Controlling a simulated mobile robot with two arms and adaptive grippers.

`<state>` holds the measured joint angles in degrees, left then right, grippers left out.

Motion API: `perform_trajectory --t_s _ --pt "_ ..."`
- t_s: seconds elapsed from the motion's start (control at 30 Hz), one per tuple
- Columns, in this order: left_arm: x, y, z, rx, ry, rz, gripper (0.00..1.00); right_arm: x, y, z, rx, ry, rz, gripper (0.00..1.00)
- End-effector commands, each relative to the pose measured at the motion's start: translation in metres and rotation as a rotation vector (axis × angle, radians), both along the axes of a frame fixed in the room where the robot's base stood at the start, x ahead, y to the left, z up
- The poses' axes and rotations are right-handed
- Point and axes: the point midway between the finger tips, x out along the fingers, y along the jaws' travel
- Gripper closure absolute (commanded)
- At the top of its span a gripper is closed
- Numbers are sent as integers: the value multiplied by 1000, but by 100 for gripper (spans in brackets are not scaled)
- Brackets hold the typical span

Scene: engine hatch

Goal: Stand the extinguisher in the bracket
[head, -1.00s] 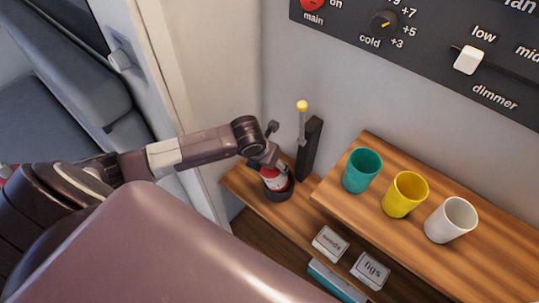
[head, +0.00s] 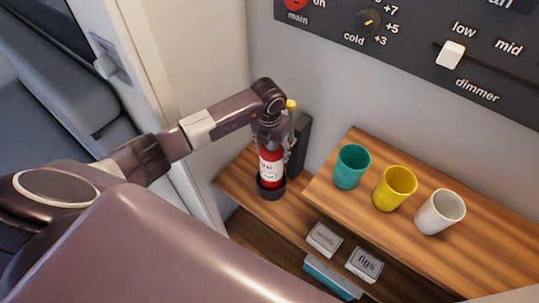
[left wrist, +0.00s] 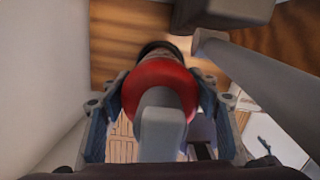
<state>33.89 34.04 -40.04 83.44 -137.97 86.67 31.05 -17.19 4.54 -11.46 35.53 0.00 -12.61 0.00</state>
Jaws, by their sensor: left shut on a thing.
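The red extinguisher (head: 271,167) with a white label stands about upright at the black ring-shaped cup of the bracket (head: 271,194), on the lower wooden shelf. Its foot meets the cup's rim in the picture; I cannot tell how deep it sits. My left gripper (head: 268,138) is shut on the extinguisher's upper part from above. In the left wrist view the red top of the extinguisher (left wrist: 180,79) is between the fingers, with a dark ring beyond it. The bracket's dark upright (head: 301,140) and a lever with a yellow knob (head: 291,104) stand just right. My right gripper is out of view.
The higher wooden shelf (head: 330,196) carries a teal cup (head: 351,168), a yellow cup (head: 394,188) and a white cup (head: 440,211). Below are small boxes, one marked figs (head: 366,264). The wall panel (head: 410,40) is above, and a pale door frame is left.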

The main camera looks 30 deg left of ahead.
Motion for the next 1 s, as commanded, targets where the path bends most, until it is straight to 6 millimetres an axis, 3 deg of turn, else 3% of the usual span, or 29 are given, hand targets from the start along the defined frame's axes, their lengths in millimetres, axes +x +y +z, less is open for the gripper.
perform_trajectory --t_s 0.17,0.63,0.67,0.8,1.0 --pt "2 -1 -12 -1 0 -1 100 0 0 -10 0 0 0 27" --pt "2 0 -15 -1 -3 -1 100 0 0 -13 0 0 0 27" --pt "0 0 -18 1 4 -1 43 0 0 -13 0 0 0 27" --pt "0 0 -18 1 4 -1 27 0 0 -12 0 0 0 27" --pt "0 0 -18 1 4 -1 26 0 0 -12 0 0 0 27"
